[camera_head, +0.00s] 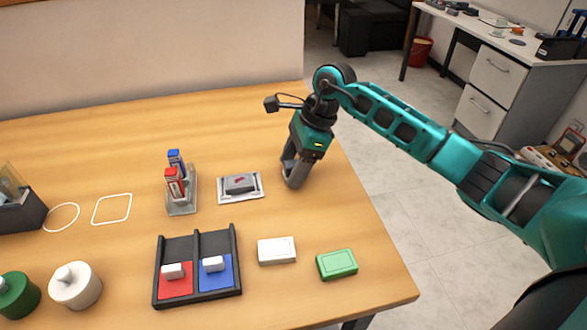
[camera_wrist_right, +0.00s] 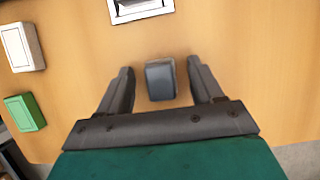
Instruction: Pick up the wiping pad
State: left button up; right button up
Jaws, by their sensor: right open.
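A small dark grey block, which looks like the wiping pad (camera_wrist_right: 160,80), lies on the wooden table between the fingers of my right gripper (camera_wrist_right: 162,88) in the right wrist view. The fingers stand on either side of it, with a gap on both sides. My right gripper (camera_head: 292,178) is open and points down near the table's right edge in the head view. There the gripper hides most or all of the pad. My left gripper is not in view.
Left of the gripper is a metal plate with a grey part (camera_head: 240,186), then a holder with red and blue items (camera_head: 182,205). In front are a white box (camera_head: 277,250), a green box (camera_head: 337,264) and a black two-bay tray (camera_head: 197,238). Bare table lies behind.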

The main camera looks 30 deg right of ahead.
aim_at(293, 163)
jog(key=c, duration=1.1)
jog(key=shift+r, duration=0.1)
jog(key=shift+c, duration=0.2)
notch_tip(293, 163, up, 20)
jog(key=shift+p, duration=0.35)
jog(key=o, duration=0.4)
jog(key=shift+c, duration=1.4)
